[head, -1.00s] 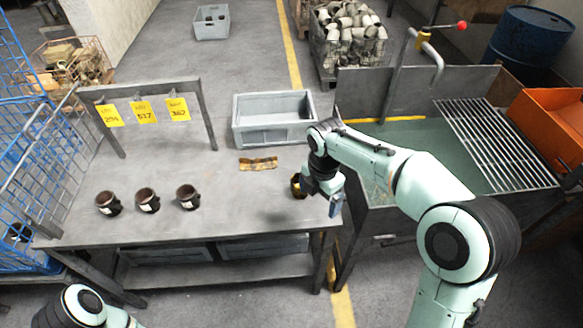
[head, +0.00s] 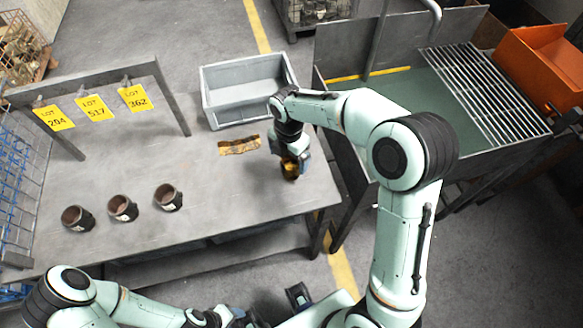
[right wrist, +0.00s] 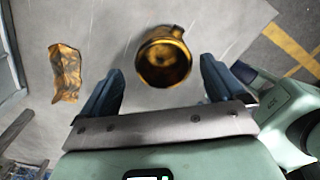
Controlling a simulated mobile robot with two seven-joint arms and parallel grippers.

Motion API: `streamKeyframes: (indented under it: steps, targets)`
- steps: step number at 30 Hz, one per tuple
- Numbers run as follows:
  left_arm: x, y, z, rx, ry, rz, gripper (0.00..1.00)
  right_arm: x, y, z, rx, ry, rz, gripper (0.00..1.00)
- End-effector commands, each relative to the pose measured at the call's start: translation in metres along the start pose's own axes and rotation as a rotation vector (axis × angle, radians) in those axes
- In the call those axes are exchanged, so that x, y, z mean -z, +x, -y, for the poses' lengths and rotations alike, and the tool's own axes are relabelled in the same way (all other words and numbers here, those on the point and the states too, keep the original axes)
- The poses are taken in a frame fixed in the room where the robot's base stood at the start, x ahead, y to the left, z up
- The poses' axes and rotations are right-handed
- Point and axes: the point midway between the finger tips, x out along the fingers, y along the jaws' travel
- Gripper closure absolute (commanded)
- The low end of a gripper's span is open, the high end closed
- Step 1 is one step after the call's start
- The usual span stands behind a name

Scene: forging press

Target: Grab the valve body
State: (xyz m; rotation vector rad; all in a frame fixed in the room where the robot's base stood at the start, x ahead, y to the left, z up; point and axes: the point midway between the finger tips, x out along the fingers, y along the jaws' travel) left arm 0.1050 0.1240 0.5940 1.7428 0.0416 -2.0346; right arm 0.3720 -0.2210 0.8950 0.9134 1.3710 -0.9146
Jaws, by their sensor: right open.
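The valve body, a brass-brown cup-like part with a side lug (head: 290,172), stands near the right end of the grey table. In the right wrist view the valve body (right wrist: 163,60) shows its round open mouth, just ahead of and between the two fingers. My right gripper (head: 296,160) is open above and beside it in the head view; I see no finger closed on it. My left arm comes in at the bottom left; its gripper (head: 298,296) shows only in part at the bottom edge, and its jaws are unclear.
Three dark cup-like parts (head: 123,208) stand in a row on the table's left. A crumpled brown-yellow rag (head: 239,146) lies left of the valve body, also in the wrist view (right wrist: 66,73).

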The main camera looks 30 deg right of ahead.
Motion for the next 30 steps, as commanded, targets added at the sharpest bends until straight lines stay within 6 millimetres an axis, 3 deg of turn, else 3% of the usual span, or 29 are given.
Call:
streamKeyframes:
  steps: [12,21,23,28,30]
  targets:
    - [0.000,0.003,0.001,0.000,0.000,0.001,0.45,-0.006,0.049,0.006,0.002,0.000,-0.001,0.04]
    - [0.000,0.003,0.001,0.000,0.000,0.001,0.45,-0.006,0.054,0.006,-0.001,0.000,0.000,0.04]
    - [0.000,0.003,0.001,0.000,0.000,0.001,0.45,-0.006,0.054,0.006,-0.001,0.000,0.000,0.20]
    - [0.000,0.003,0.001,0.000,0.000,0.001,0.45,-0.006,0.054,0.006,-0.001,0.000,0.000,0.76]
    - [0.000,0.003,0.001,0.000,0.000,0.001,0.45,-0.006,0.053,0.005,-0.003,0.000,0.000,0.79]
